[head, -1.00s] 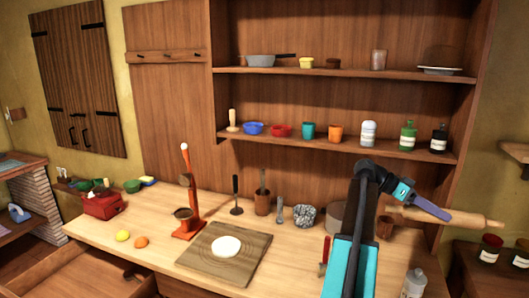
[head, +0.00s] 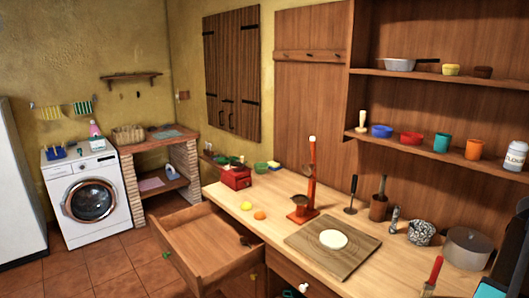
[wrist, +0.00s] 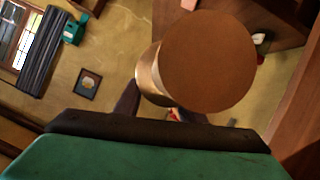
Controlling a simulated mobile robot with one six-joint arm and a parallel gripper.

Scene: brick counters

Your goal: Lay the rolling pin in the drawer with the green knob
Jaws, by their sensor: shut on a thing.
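In the wrist view my gripper (wrist: 158,108) is shut on the rolling pin (wrist: 208,62). The pin shows nearly end-on as a thick pale-brown wooden cylinder, and its far part is hidden. In the head view only a bit of my arm shows at the right edge; the gripper and pin are outside that picture. A drawer (head: 203,248) under the counter's left end is pulled out. A green knob (head: 167,254) is on its front. A small dark thing lies by the drawer's inner right end, and most of the drawer floor is bare.
The wooden counter (head: 270,195) holds a board with dough (head: 333,239), an orange-red press (head: 304,205), a lemon, an orange and a red box (head: 236,177). A pot (head: 467,248) stands at the right. Other knobs, yellowish (head: 253,277) and white (head: 304,288), show below. Tiled floor is clear at left.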

